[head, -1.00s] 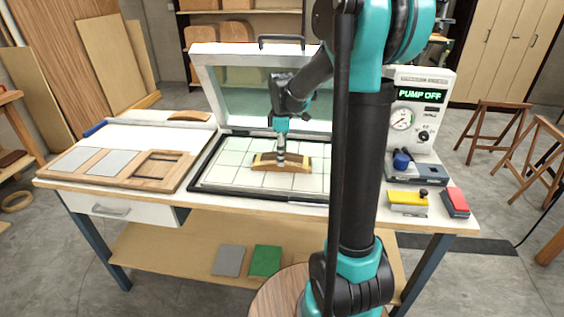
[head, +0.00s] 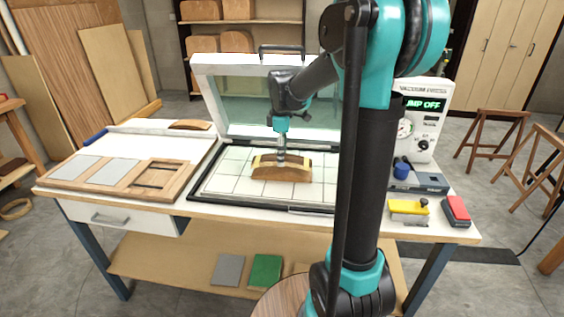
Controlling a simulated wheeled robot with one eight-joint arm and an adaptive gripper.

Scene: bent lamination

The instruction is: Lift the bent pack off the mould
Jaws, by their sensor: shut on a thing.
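The mould (head: 281,174) is a wooden block with a curved top, standing on the gridded white press bed (head: 225,175). The bent pack (head: 262,160) is a thin, pale yellow-brown arch over the mould's top. My gripper (head: 281,161) points down from above at the middle of the arch and is shut on the bent pack. The fingertips are small, and their exact contact is hard to make out. I cannot tell whether there is a gap between pack and mould.
The press lid (head: 255,100) stands open behind the bed. A wooden tray (head: 120,172) with grey sheets lies left, a curved wooden piece (head: 190,125) behind it. A vacuum unit (head: 425,125) reading pump off, a yellow block (head: 408,209) and a red-topped block (head: 456,208) stand right.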

